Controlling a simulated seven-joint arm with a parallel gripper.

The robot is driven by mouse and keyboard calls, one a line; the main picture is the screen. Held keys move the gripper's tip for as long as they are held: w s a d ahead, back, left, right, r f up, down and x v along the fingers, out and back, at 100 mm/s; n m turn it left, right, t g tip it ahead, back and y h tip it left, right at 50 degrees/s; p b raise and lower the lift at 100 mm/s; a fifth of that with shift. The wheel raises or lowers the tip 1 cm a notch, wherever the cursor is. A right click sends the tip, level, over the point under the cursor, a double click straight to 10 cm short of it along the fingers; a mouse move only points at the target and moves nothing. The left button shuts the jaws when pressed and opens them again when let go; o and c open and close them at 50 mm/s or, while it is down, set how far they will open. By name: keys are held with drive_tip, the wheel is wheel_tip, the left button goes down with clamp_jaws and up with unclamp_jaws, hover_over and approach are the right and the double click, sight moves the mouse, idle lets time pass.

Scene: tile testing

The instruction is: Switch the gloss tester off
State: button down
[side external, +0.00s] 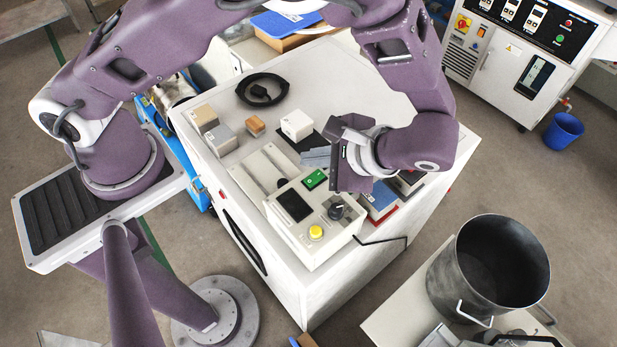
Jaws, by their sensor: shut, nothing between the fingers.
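The gloss tester (290,232) is a cream box near the front corner of the white cabinet top. Its face carries a dark screen (294,206), a green rocker switch (314,179), a black knob (336,211) and a yellow button (316,232). My gripper (345,188) points down just right of the green switch and above or behind the black knob. It is shut and empty. Whether it touches the tester cannot be told from this view. Which way the green switch is tipped is too small to tell.
Sample tiles (380,198) lie right of the tester, partly behind my gripper. A steel pot (488,268) stands at lower right.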

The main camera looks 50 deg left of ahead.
sight(313, 183)
drive_tip(key=shift+f, duration=1.7)
drive_tip(key=shift+f, duration=0.1)
idle(0.6)
drive_tip(key=shift+f, duration=0.35)
idle(0.3)
drive_tip(key=shift+r, duration=0.5)
drive_tip(key=shift+r, duration=2.5)
